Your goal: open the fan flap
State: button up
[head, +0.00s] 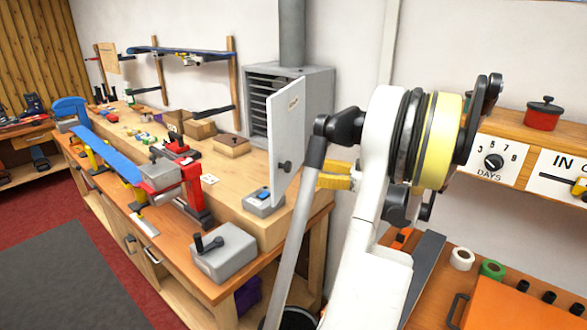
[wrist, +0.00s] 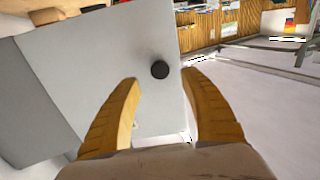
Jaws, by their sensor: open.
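The fan flap (head: 287,135) is a pale grey door on the grey fan housing (head: 318,92). It stands swung out from the housing, with dark slats showing behind it. Its round black knob (head: 285,167) is low on the panel. In the wrist view the flap (wrist: 90,65) fills the left and middle, and the knob (wrist: 160,69) appears between and just beyond the fingertips. My gripper (head: 322,181) has yellow fingers and is just right of the flap in the head view. The fingers (wrist: 162,78) are spread and hold nothing. Whether they touch the flap I cannot tell.
A wooden bench holds a grey box with a black lever (head: 222,252), a red clamp (head: 192,185) and a small grey box with a blue top (head: 264,201) below the flap. A round duct (head: 292,35) rises from the housing. A shelf with a red pot (head: 542,117) is at right.

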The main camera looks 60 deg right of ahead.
jog(key=s, duration=0.5)
jog(key=shift+s+d, duration=0.35)
